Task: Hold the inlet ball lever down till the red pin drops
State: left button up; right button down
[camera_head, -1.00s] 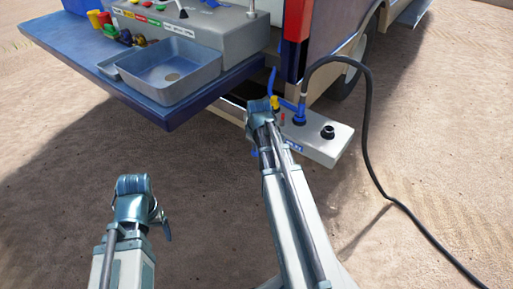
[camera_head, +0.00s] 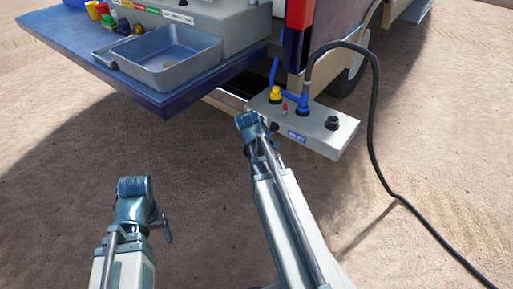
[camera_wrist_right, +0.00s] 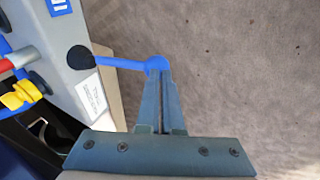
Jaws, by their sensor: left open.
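The blue ball lever (camera_wrist_right: 125,62) sticks out from a black pivot on the box's side in the right wrist view. Its ball end is at the fingertips of my right gripper (camera_wrist_right: 165,75). The fingers are together with only a thin gap, and the ball shows at their tips rather than between them. In the head view my right gripper (camera_head: 247,122) is beside the box's near left corner and hides the lever. The red pin (camera_head: 284,109) stands upright on the box top. My left gripper (camera_head: 140,208) is open and empty, far left of the box.
The grey box (camera_head: 325,140) also carries a yellow valve knob (camera_head: 275,94), a blue hose fitting (camera_head: 302,106) and a black cap (camera_head: 332,123). A black hose (camera_head: 373,130) trails onto the sand. A blue shelf with a metal basin (camera_head: 170,60) stands left.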

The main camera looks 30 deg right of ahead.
notch_tip(320, 180, down, 3)
jog(key=shift+f+b, duration=0.1)
jog(key=shift+b, duration=1.15)
